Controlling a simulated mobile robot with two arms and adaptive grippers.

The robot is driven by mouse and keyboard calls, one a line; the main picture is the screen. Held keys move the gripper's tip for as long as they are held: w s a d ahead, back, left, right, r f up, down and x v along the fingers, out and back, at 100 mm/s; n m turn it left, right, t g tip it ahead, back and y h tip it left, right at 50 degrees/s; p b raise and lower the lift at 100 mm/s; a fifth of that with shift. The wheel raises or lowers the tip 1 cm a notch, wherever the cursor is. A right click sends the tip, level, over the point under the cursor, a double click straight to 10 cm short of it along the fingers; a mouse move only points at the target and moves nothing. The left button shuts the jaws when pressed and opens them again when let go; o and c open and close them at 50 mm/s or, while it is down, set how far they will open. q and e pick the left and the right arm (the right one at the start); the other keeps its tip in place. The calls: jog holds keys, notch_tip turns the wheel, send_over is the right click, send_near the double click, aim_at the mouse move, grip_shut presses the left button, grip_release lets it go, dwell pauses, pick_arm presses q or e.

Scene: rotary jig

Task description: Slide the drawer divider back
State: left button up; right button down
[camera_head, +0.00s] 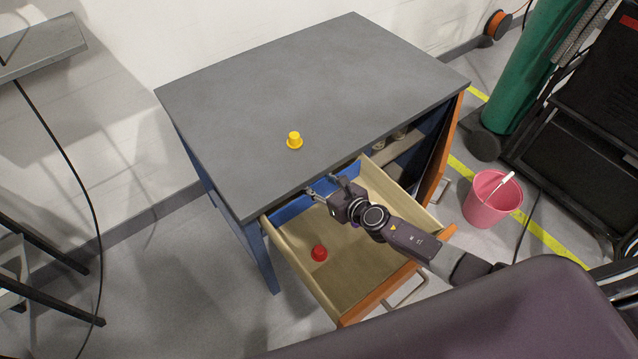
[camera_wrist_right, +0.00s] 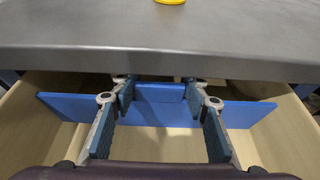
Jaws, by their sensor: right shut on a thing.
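The blue drawer divider (camera_wrist_right: 68,107) stands upright across the open drawer (camera_head: 350,304), close to the table's front edge in the right wrist view. Part of it shows in the head view (camera_head: 289,209). My right gripper (camera_head: 322,188) reaches into the back of the drawer. In the right wrist view its fingers (camera_wrist_right: 160,92) are on either side of the divider's raised middle part, shut on it. The divider's lower edge is partly hidden by the gripper. My left gripper is out of view.
A red object (camera_head: 319,253) lies on the drawer floor in front of the divider. A yellow object (camera_head: 294,140) stands on the grey tabletop (camera_head: 300,80), which overhangs the drawer's back. A pink bucket (camera_head: 493,203) stands on the floor at right.

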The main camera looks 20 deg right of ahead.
jog(key=c, duration=1.3)
grip_release()
jog(key=shift+o, duration=1.1)
jog(key=shift+s+d+r, duration=0.25)
jog(key=shift+s+r, duration=0.1)
jog(key=shift+s, duration=0.1)
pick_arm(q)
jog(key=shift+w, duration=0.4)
pick_arm(e)
jog(key=v, duration=1)
jog(key=shift+s, duration=0.4)
jog(key=shift+d, duration=0.1)
